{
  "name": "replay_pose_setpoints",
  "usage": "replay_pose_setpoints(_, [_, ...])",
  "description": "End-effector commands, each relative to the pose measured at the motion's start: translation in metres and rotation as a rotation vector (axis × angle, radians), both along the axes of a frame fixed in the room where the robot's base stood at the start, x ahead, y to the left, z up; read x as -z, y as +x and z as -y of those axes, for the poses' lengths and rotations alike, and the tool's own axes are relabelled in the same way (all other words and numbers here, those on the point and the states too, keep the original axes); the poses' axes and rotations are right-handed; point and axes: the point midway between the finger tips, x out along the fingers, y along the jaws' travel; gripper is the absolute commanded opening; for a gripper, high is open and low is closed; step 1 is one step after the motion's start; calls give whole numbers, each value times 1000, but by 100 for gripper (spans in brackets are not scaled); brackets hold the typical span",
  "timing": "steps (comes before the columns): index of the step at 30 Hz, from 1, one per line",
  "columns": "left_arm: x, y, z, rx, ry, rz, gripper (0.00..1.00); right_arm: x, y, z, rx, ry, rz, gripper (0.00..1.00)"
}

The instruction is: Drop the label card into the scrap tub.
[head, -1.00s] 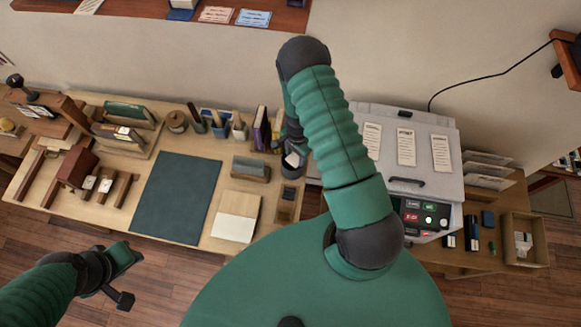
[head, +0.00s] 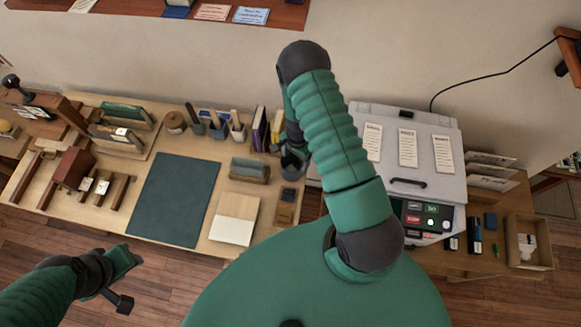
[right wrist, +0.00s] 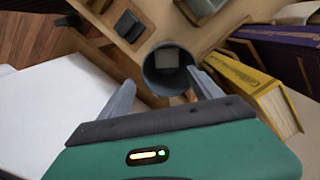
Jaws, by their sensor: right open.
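The scrap tub (right wrist: 151,80) is a dark grey round bin in the right wrist view. In the head view the tub (head: 292,174) stands on the desk, partly covered by my right arm. A pale square, the label card (right wrist: 167,59), shows inside the tub's rim, apart from my fingers. I cannot tell whether it rests on the bottom. My right gripper (right wrist: 164,92) is open and empty above the tub, one finger on either side. My left gripper (head: 130,279) is open and empty in front of the desk at lower left.
Yellow and purple books (right wrist: 248,85) stand close to the right finger in the right wrist view. A grey machine (head: 440,160) is right of the tub in the head view. A dark mat (head: 178,198) lies on the desk at left, with bare wood around it.

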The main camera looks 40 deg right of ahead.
Motion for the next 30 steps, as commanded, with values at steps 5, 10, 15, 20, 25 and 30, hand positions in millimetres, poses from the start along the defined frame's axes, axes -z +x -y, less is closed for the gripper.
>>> replay_pose_setpoints(5, [9, 0, 0, 0, 0, 0, 36, -30, 2, 0, 0, -3, 5, 74])
replay_pose_setpoints(10, [18, 0, 0, 0, 0, 0, 36, -81, 3, -1, -2, -5, 7, 74])
replay_pose_setpoints(15, [22, 0, 0, 0, 0, 0, 36, -129, 3, -2, -3, -5, 5, 74])
replay_pose_setpoints(20, [24, 0, 0, 0, 0, 0, 36, -157, 2, -1, -1, -4, 2, 74])
replay_pose_setpoints(25, [24, 0, 0, 0, 0, 0, 36, -166, 1, -1, 0, -3, -1, 74])
replay_pose_setpoints(30, [24, 0, 0, 0, 0, 0, 36, -165, 1, -1, 0, -3, -1, 74])
